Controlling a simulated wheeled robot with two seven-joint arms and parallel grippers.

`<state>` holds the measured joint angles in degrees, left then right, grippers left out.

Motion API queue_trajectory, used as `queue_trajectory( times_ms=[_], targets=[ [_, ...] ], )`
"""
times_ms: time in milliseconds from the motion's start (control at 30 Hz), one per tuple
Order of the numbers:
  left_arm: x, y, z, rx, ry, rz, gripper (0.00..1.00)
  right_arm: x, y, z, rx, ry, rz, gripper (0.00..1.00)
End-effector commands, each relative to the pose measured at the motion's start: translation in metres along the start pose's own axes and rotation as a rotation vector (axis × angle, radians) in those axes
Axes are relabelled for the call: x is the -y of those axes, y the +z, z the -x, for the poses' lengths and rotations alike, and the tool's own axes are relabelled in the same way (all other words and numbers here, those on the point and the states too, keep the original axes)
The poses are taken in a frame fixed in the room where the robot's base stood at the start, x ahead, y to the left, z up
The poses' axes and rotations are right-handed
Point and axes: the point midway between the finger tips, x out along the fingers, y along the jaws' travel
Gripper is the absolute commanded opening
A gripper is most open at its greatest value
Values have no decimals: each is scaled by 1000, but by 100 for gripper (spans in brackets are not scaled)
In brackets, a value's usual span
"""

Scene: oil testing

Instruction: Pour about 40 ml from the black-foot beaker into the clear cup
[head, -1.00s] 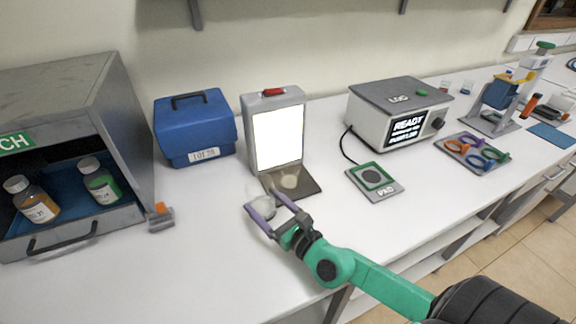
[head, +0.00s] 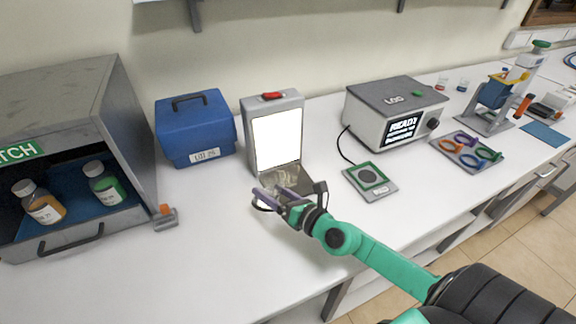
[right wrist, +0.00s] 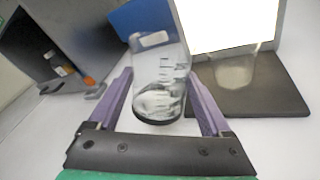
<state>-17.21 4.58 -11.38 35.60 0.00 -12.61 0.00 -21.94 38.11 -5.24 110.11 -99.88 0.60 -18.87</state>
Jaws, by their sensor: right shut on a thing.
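My right gripper (head: 272,190) has purple fingers and is shut on the clear black-foot beaker (right wrist: 158,72). In the right wrist view the beaker stands between the fingers, leaning slightly, with a little clear liquid near its dark foot. The clear cup (right wrist: 236,68) stands on the dark base of the lit panel, to the right of the beaker and apart from it in that view. In the head view the beaker and fingers overlap the cup, so their outlines are hard to separate. My left gripper is not in view.
The lit panel (head: 277,140) stands directly behind the gripper. A blue case (head: 195,130) and an open grey cabinet with two bottles lie left. A pad (head: 370,179), a grey box (head: 395,112) and a ring tray (head: 467,152) lie right. The front bench is clear.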

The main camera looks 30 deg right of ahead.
Motion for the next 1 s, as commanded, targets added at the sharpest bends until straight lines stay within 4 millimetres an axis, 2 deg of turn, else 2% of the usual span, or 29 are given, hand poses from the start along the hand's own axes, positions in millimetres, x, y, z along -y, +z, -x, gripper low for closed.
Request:
queue_trajectory(
  times_ms=[33, 200, 433, 700, 1000],
  targets=[
    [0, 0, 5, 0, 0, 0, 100, 0, 7, 0, -6, 0, -25, 17],
    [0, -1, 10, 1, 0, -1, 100, 5, 16, -2, -40, 0, -129, 17],
    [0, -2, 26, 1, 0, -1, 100, 3, 28, -1, -86, 1, -272, 17],
    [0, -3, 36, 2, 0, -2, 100, 0, 35, 0, -130, 2, -411, 17],
    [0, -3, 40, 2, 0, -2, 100, -1, 38, 0, -156, 2, -487, 17]
  ],
)
